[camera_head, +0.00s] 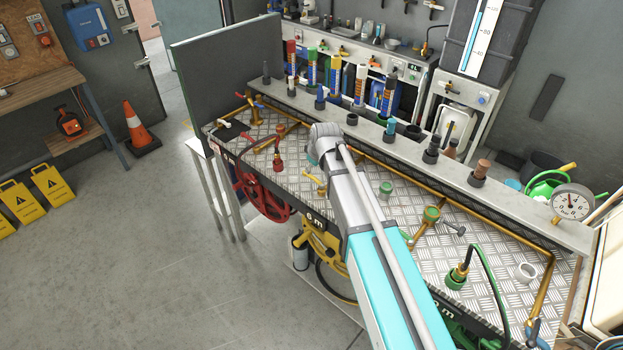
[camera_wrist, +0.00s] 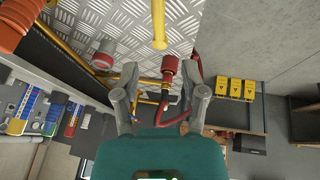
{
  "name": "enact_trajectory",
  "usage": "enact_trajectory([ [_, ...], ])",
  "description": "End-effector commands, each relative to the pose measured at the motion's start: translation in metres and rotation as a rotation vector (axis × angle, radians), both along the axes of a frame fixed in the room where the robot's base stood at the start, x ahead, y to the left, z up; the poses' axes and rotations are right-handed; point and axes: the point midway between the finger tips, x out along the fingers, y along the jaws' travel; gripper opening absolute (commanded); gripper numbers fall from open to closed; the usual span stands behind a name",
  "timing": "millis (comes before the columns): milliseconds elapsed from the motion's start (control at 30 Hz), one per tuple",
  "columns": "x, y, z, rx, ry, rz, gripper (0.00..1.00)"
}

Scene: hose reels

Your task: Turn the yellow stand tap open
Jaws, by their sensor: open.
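The yellow stand tap (camera_head: 315,180) stands on the metal tread-plate bench (camera_head: 290,180), partly hidden by my arm in the head view. In the wrist view a yellow bar (camera_wrist: 159,25), likely part of this tap, shows at the top centre, beyond the fingertips. My gripper (camera_wrist: 158,92) has its two fingers spread apart with nothing gripped between them. In the head view my arm's end is over the bench beside the yellow tap, and the fingers are hidden. Whether a finger touches the tap cannot be told.
A red tap (camera_head: 278,158) stands left of the yellow one; it also shows in the wrist view (camera_wrist: 169,68). A green tap (camera_head: 431,214) stands to the right. Red (camera_head: 262,192) and yellow (camera_head: 322,243) reels hang at the bench front. A ledge with coloured tubes runs behind.

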Motion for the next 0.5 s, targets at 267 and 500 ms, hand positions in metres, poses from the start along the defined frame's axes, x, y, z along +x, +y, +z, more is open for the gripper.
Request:
enact_trajectory([
  [267, 0.010, 0.005, -0.026, 0.000, 0.000, 0.000, 0.55],
  [500, 0.018, 0.008, -0.044, 0.000, 0.000, 0.000, 0.55],
])
